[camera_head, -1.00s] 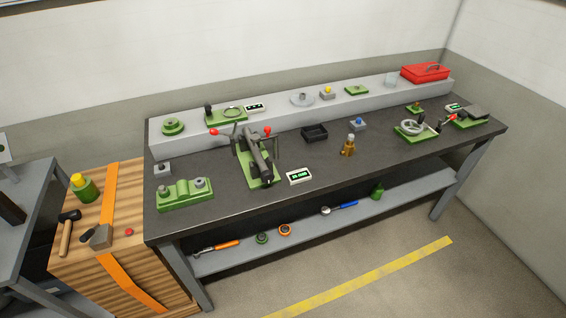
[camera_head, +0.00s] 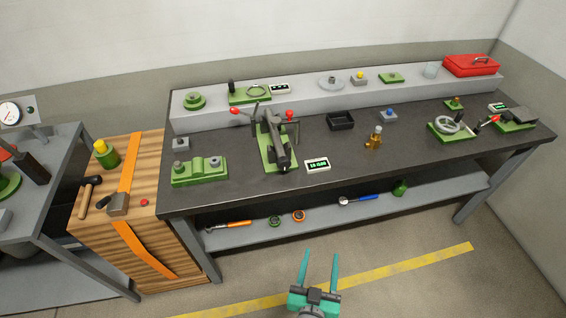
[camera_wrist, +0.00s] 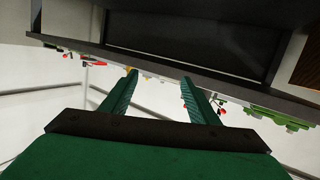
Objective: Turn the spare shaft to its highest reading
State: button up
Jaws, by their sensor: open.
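A dark shaft device with red-knobbed levers on a green base (camera_head: 276,140) stands on the middle of the bench, with a digital readout (camera_head: 317,164) in front of it. At the right, a grey handwheel (camera_head: 449,125) sits on a green base near another readout (camera_head: 498,107). A third readout (camera_head: 280,88) is on the back ledge beside a green plate (camera_head: 249,93). I cannot tell which part is the spare shaft; the readings are too small to read surely. My gripper (camera_head: 320,253) is open and empty in front of the bench; its teal fingers also show in the wrist view (camera_wrist: 159,78).
The bench (camera_head: 225,134) also carries a green two-post block (camera_head: 200,172), a black tray (camera_head: 341,121), a brass part (camera_head: 374,138) and a red toolbox (camera_head: 470,66). A lower shelf (camera_head: 425,191) holds tools. A wooden crate (camera_head: 152,257) stands left. Floor in front is open.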

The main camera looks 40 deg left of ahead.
jog(key=w+a+r+n+g+y, duration=0.1)
jog(key=w+a+r+n+y, duration=0.35)
jog(key=w+a, duration=0.4)
jog(key=n+g+y, duration=0.2)
jog(key=n+y, duration=0.1)
send_near(284, 166)
jog(key=x, duration=1.1)
jog(key=shift+r, duration=0.1)
jog(key=c, duration=1)
